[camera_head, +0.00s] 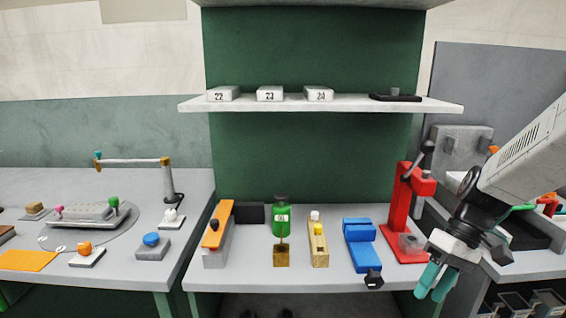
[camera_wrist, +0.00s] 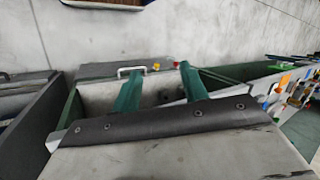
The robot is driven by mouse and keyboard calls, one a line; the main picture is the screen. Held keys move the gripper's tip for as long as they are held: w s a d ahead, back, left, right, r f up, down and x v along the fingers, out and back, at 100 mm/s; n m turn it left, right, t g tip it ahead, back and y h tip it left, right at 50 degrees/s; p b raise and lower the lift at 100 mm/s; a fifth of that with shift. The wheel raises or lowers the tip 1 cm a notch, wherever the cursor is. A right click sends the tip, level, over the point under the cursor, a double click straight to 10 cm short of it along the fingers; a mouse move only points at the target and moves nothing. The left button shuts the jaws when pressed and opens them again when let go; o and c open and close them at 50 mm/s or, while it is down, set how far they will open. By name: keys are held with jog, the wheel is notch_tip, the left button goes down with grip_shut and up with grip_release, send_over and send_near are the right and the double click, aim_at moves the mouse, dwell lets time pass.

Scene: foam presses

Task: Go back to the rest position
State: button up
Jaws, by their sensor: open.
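My gripper (camera_head: 436,283) hangs at the lower right of the head view, in front of the bench's right end. Its two teal fingers are apart, with nothing between them. In the wrist view my gripper (camera_wrist: 160,84) also shows two separated green fingers and no held object. The red press (camera_head: 404,205) stands behind and to the left of it. The blue block device (camera_head: 360,240) lies further left on the bench.
The bench (camera_head: 330,279) also bears an orange-topped clamp (camera_head: 217,236), a green bottle (camera_head: 281,217) and a yellow device (camera_head: 319,243). A shelf (camera_head: 345,104) above carries white boxes numbered 22, 23 and 24. Side tables stand left (camera_head: 130,281) and right.

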jog(key=s+a+r+m+t+h, duration=0.1)
jog(key=s+r+t+h, duration=0.1)
jog(key=s+r, duration=0.3)
jog(key=s+a+r+m+t+h, duration=0.1)
jog(key=s+r+m+t+h, duration=0.1)
jog(key=s, duration=0.8)
notch_tip(320, 180, up, 3)
jog(key=shift+s+a+f+m+h, duration=0.2)
jog(key=shift+s+m+h, duration=0.15)
jog(key=shift+h, duration=0.25)
